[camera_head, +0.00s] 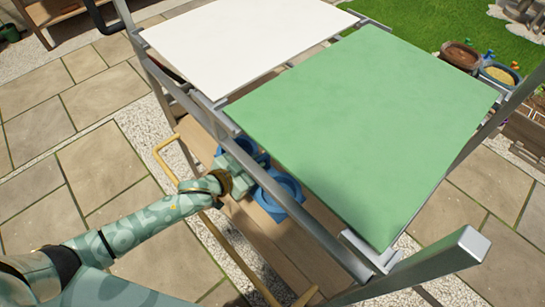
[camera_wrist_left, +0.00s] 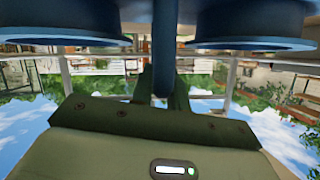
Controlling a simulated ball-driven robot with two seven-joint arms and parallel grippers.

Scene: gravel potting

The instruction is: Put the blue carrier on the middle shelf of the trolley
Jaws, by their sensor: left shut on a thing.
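The blue carrier (camera_head: 280,196) has two round cup-like holders and shows under the green top panel of the trolley (camera_head: 470,243), partly hidden by that panel and my gripper. It lies over a wooden slatted shelf (camera_head: 290,243); I cannot tell whether it touches the slats. My left gripper (camera_head: 244,172) reaches in from the left side and is shut on the carrier. In the left wrist view, the carrier's upright blue bar (camera_wrist_left: 165,45) runs down between the fingers (camera_wrist_left: 162,92), with a blue holder (camera_wrist_left: 250,30) on each side. My right gripper is not in view.
A white panel (camera_head: 245,40) and the green panel (camera_head: 365,120) cover the top. Metal posts and a yellow rail (camera_head: 215,235) edge the trolley's near left side. Pots (camera_head: 497,75) stand at the upper right. Paving lies around.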

